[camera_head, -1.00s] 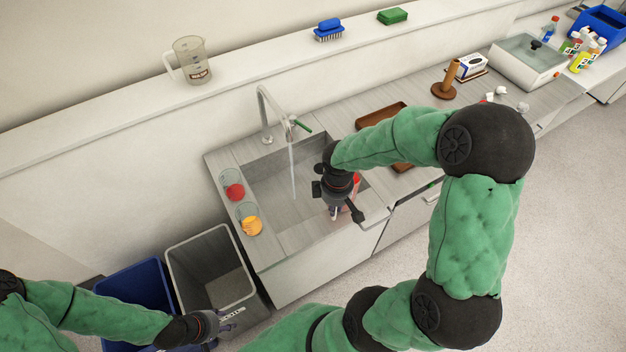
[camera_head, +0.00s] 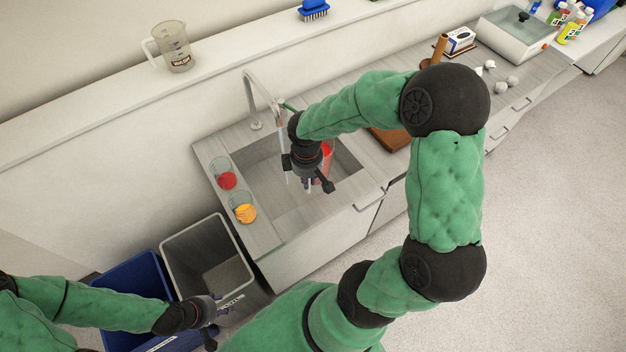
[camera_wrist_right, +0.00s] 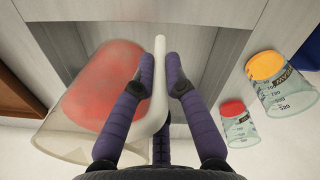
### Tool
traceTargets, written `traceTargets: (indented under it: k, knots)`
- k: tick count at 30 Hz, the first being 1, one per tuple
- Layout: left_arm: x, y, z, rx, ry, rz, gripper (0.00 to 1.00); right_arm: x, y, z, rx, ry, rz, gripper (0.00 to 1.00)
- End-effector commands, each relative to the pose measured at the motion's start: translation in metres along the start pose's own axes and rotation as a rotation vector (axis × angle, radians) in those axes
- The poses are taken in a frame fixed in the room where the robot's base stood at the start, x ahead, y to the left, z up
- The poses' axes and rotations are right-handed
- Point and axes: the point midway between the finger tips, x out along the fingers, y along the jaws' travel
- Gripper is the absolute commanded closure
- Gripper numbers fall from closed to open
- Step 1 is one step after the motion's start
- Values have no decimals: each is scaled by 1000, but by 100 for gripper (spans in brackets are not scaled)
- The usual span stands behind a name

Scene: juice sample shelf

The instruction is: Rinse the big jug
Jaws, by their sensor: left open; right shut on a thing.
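The big jug (camera_wrist_right: 95,100) is clear with red residue inside; in the right wrist view its pale handle (camera_wrist_right: 159,85) lies between my right fingers. My right gripper (camera_wrist_right: 166,75) is shut on that handle. In the head view this gripper (camera_head: 308,180) is over the sink basin (camera_head: 262,175), and part of the red jug (camera_head: 327,155) shows beside it, mostly hidden by my wrist. The tap (camera_head: 262,95) has a green lever, and a thin water stream falls left of my right gripper. My left gripper (camera_head: 228,305) is open and empty near the grey bin.
Beakers with red (camera_head: 227,180) and orange (camera_head: 244,212) contents stand on the sink's left ledge. Another clear jug (camera_head: 173,48) and a blue brush (camera_head: 314,10) are on the wall ledge. A grey bin (camera_head: 180,242) and blue bin (camera_head: 125,280) stand below left.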

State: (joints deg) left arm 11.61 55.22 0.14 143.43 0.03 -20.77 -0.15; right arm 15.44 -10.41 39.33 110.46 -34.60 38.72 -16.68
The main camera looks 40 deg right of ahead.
Motion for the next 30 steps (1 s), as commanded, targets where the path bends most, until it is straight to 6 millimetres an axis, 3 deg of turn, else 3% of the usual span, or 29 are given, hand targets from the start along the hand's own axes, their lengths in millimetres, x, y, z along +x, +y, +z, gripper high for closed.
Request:
traceTargets:
  k: [16, 30]
  knots:
    - [0, 0, 0, 0, 0, 0, 55, 0, 0, -3, 0, 1, 1, 100]
    - [5, -2, 0, 0, 0, 0, 55, 0, -2, -64, -1, 1, 1, 100]
